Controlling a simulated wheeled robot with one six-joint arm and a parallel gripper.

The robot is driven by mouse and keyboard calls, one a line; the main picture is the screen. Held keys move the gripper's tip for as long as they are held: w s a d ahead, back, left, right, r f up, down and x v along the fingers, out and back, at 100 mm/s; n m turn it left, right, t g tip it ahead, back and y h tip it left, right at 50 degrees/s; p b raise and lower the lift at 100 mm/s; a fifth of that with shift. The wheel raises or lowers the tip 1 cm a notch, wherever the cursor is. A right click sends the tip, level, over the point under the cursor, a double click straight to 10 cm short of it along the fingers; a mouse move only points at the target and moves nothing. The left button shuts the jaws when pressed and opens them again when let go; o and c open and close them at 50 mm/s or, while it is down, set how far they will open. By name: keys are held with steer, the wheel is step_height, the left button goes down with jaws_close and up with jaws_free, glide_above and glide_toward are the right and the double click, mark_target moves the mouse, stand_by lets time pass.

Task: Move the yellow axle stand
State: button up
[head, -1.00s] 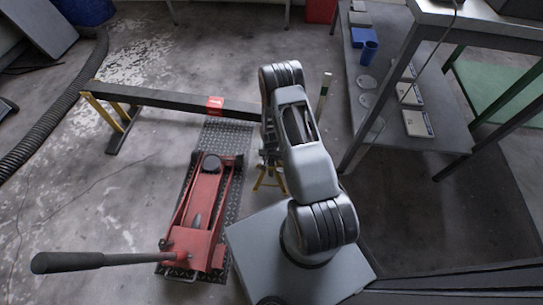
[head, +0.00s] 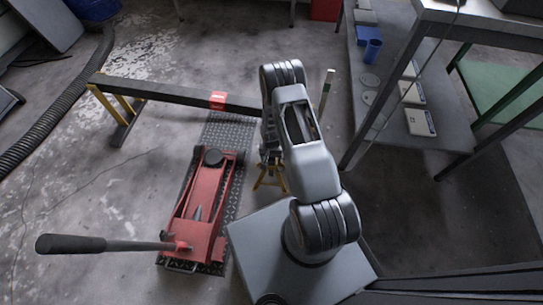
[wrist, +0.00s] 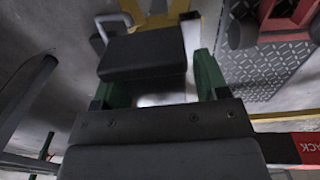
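A yellow axle stand (head: 271,178) stands on the floor just right of the red floor jack. Only its yellow legs show in the head view; my arm covers its upper part. In the wrist view, a dark block (wrist: 143,53), seemingly the stand's top, lies in front of my gripper (wrist: 160,85), with yellow parts (wrist: 160,14) beyond it. My gripper's green fingers are wide apart, with a gap visible between the block and the right finger. I cannot tell whether the left finger touches the block. The head view hides the gripper.
A dark beam (head: 160,92) with a red label (head: 217,100) runs close behind my gripper. The red floor jack (head: 208,200) sits on a tread plate, its handle (head: 75,244) reaching left. A workbench (head: 385,75) stands right. The left floor is mostly clear.

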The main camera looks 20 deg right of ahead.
steer(key=shift+o, duration=0.5)
steer(key=shift+d, duration=0.1)
steer(key=shift+r, duration=0.1)
steer(key=shift+w+r, duration=0.1)
steer(key=shift+r, duration=0.2)
step_height(320, 180, up, 13)
steer(key=p, duration=0.5)
